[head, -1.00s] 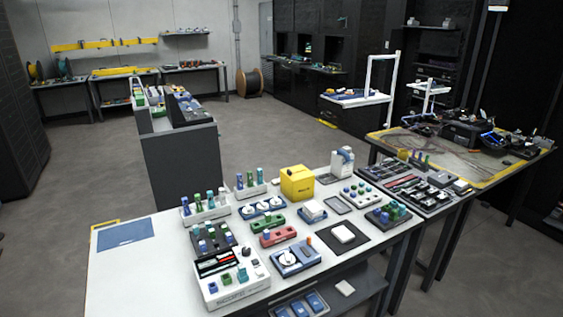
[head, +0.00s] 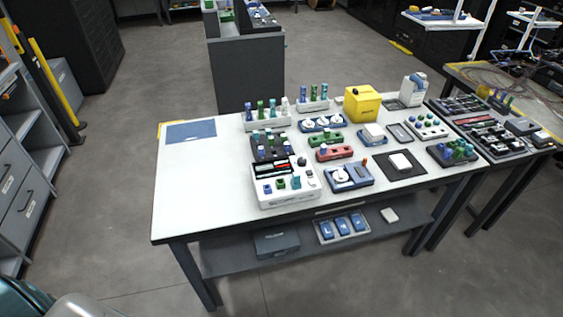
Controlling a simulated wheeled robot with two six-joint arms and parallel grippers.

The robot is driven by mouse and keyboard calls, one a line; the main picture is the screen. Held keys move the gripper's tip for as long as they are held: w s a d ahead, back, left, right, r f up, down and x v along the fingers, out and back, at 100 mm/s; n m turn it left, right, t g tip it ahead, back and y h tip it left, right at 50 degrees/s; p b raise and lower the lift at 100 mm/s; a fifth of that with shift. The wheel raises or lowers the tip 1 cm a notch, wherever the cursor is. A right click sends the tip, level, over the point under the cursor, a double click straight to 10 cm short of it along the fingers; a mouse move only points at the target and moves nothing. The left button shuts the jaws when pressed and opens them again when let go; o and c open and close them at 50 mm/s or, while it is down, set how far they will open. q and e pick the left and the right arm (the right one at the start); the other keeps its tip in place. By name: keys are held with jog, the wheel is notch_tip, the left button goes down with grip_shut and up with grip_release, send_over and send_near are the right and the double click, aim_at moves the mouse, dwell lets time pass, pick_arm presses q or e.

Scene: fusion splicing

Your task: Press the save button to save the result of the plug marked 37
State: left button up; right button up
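A white instrument (head: 285,185) with a dark-and-red display strip and small coloured plugs or buttons on its sloped front stands at the front of the white table. Plugs with blue, green and teal tops stand in a white rack (head: 266,122) behind it, and more stand in a second white rack (head: 313,104). A dark block (head: 269,146) with several plugs lies between the instrument and the first rack. The marking 37 and any save label are too small to read. Neither of my grippers is in view.
The white table (head: 190,200) is bare at its left front; a blue mat (head: 190,132) lies at its back left. A yellow box (head: 362,104) stands towards the back. Its lower shelf holds a dark box (head: 276,243). Grey drawers (head: 20,190) stand at the left, with open floor between.

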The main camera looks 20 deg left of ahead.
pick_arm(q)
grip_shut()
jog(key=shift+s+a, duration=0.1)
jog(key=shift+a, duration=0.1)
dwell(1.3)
